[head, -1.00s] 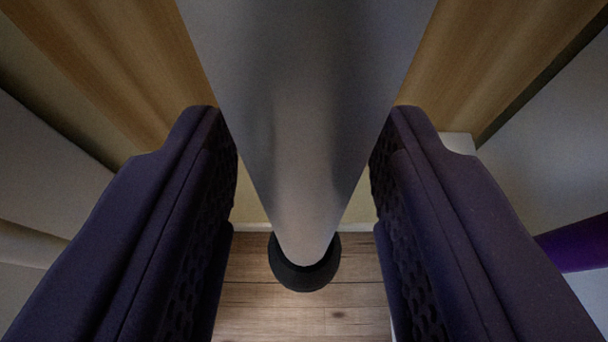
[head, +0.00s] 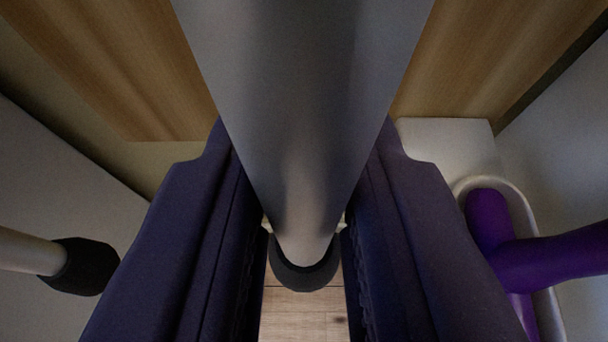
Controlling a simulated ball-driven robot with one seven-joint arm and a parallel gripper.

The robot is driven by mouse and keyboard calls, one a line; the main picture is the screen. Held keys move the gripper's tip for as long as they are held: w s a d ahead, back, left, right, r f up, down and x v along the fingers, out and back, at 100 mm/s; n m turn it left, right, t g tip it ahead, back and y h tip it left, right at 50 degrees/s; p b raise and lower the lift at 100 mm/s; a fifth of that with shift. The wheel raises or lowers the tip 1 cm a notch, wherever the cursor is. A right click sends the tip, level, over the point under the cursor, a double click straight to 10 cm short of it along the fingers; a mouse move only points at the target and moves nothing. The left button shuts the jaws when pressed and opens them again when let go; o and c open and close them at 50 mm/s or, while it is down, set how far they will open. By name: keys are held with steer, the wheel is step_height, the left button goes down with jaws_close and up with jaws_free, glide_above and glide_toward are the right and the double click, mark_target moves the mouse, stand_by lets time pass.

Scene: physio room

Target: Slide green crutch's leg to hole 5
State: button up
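A grey metal tube (head: 300,110) runs from the top of the head view down and away between my fingers. It ends in a black rubber foot (head: 305,279) above the floor. It looks like a crutch's leg; no green shows on it, and its upper part is out of view. My gripper (head: 305,235) has its two dark navy fingers close against both sides of the tube and looks shut on it. The tube hides part of the inner finger faces. No hole or hole number is visible.
A purple crutch part (head: 555,262) with a pale curved piece around it is at the right. Another pale tube with a black foot (head: 82,266) comes in at the left. Wood panels (head: 110,60) are at the top, and plank floor (head: 300,318) shows below.

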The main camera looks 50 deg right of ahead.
steer(key=shift+f, duration=2.05)
steer(key=o, duration=0.8)
steer(key=shift+o, duration=0.2)
steer(key=p+v, duration=0.2)
steer(key=v, duration=0.1)
steer(key=shift+r, duration=0.15)
steer(key=p, duration=0.4)
glide_toward(304, 261)
steer(key=d, duration=0.1)
steer(key=shift+w+f, duration=0.4)
steer(key=shift+w, duration=0.05)
